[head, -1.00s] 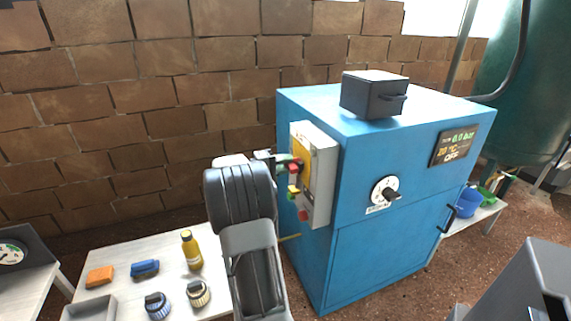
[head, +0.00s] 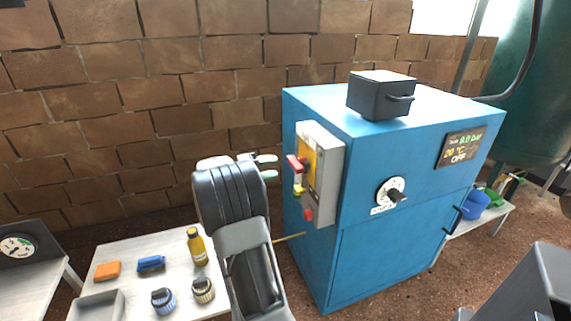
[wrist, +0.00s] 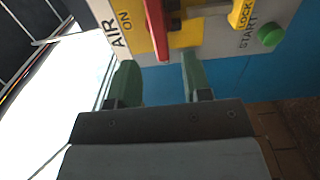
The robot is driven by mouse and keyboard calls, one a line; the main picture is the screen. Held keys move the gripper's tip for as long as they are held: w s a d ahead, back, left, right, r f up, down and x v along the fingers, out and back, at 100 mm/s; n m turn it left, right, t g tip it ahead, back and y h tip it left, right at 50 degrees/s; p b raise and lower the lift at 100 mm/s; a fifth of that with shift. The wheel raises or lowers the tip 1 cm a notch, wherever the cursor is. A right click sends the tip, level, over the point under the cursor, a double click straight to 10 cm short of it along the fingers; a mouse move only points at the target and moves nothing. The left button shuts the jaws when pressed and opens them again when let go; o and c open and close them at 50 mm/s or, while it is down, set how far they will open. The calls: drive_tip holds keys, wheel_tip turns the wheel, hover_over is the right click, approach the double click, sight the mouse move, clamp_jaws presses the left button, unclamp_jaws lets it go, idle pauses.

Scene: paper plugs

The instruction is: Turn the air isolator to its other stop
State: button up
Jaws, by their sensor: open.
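The air isolator's red handle (head: 296,164) sits on a yellow plate on the grey control panel (head: 323,185), on the left side of the blue cabinet. In the head view it sticks out to the left. In the wrist view the red handle (wrist: 157,30) lies along the picture's vertical, next to "AIR" and "ON" lettering. My gripper (head: 267,166) is open and empty, a little left of the handle in the head view. In the wrist view its green-tipped fingers (wrist: 160,78) are spread, with the handle's end just beyond the gap between them.
A yellow lock lever (wrist: 240,12) and green start button (wrist: 270,34) are beside the isolator. A red button (head: 307,215) is lower on the panel. A white table (head: 130,254) with a bottle and small parts stands left. A black box (head: 378,97) sits on the cabinet.

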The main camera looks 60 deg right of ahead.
drive_tip(key=v, duration=0.7)
idle(0.5)
wheel_tip(320, 180, down, 8)
drive_tip(key=s+a+n+t+y+p, duration=0.1)
drive_tip(key=s+a+n+t+y, duration=0.1)
drive_tip(key=a+n+t+y, duration=0.15)
drive_tip(key=s+a+r+n+t+y+p, duration=0.2)
drive_tip(key=a+y+p, duration=0.3)
drive_tip(key=a, duration=0.3)
drive_tip(key=s+a+r+n+t+y+p, duration=0.1)
drive_tip(key=s+a+r+t+y+p, duration=0.1)
drive_tip(key=a+r+p, duration=0.6)
drive_tip(key=s+a+r+t+y+p, duration=0.3)
drive_tip(key=a+r+t+p, duration=0.3)
drive_tip(key=a+r, duration=0.7)
drive_tip(key=shift+s+a+n+t+y+p, duration=0.35)
drive_tip(key=shift+y+p, duration=0.3)
drive_tip(key=shift+p, duration=0.55)
drive_tip(key=shift+d, duration=0.15)
